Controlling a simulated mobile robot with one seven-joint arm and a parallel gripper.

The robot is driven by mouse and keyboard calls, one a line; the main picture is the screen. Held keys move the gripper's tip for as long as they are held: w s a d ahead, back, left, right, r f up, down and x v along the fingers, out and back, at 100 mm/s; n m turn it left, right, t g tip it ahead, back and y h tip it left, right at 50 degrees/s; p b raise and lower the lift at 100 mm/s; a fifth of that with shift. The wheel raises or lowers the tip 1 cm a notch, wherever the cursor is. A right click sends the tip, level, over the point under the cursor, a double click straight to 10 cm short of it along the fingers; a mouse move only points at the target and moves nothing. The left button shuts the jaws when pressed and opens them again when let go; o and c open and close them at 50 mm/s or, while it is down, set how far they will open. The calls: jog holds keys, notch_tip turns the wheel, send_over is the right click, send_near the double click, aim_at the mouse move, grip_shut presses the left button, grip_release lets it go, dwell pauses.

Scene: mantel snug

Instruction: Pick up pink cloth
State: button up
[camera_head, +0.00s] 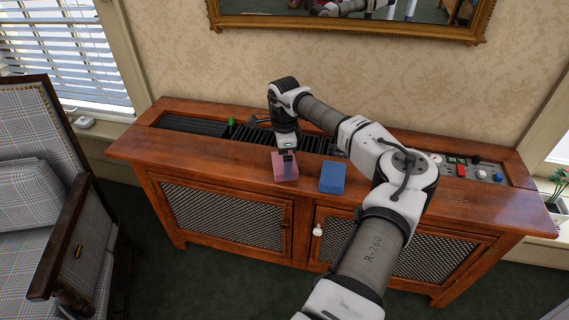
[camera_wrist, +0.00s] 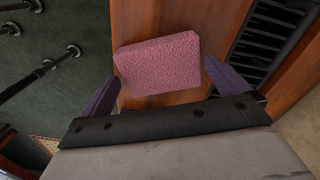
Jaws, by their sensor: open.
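The pink cloth (camera_head: 284,169) is a folded, block-like square on the wooden cabinet top, near its front edge. In the wrist view the pink cloth (camera_wrist: 158,64) shows a rough, towel-like surface. My gripper (camera_head: 287,153) is directly above it, pointing down. In the wrist view my gripper (camera_wrist: 162,84) is open, with one dark finger on each side of the cloth. I see a gap between the right finger and the cloth; the left finger looks close to its edge. I cannot tell how far the fingertips reach down beside it.
A blue folded block (camera_head: 332,177) lies just right of the pink cloth. Behind is a dark slatted grille (camera_head: 256,134) with a small green object (camera_head: 231,121). A control panel (camera_head: 468,168) is at the right end. The cabinet top (camera_head: 180,151) is clear at left.

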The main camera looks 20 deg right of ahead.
jog(key=shift+f, duration=0.85)
jog(key=c, duration=0.8)
jog(key=shift+r, duration=0.1)
